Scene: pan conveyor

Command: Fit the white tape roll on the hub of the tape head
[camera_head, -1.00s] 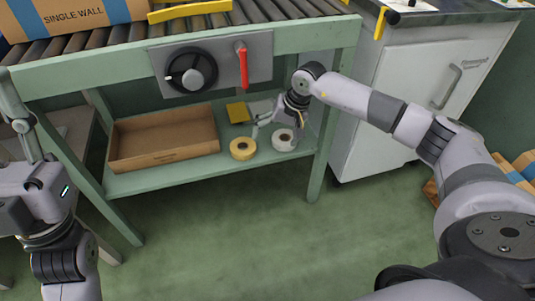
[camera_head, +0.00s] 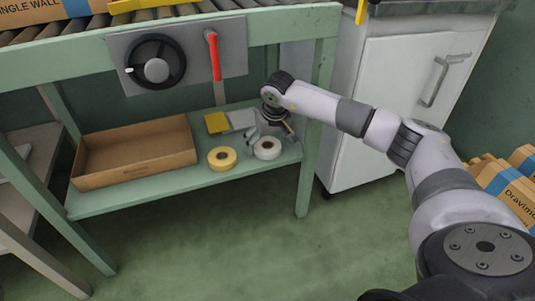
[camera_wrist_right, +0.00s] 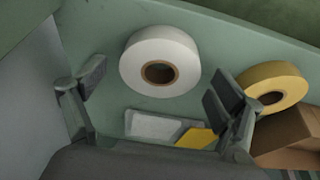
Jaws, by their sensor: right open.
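The white tape roll (camera_head: 267,148) lies flat on the green lower shelf, its brown core facing up. It also shows in the right wrist view (camera_wrist_right: 160,50), beyond and between the spread fingers. My right gripper (camera_head: 254,136) is open and empty, just behind and above the roll; in the right wrist view its two fingers (camera_wrist_right: 158,85) stand apart, with no visible contact with the roll. The tape head appears to be the grey panel (camera_head: 198,38) under the conveyor, with a black ring around a grey hub (camera_head: 157,70). The hub is bare. My left gripper is out of view.
A yellow tape roll (camera_head: 222,158) lies left of the white one. An open cardboard box (camera_head: 135,183) fills the shelf's left part. A yellow pad (camera_head: 217,122) and a pale pad (camera_head: 241,119) lie behind. A red lever (camera_head: 213,55) hangs right of the hub.

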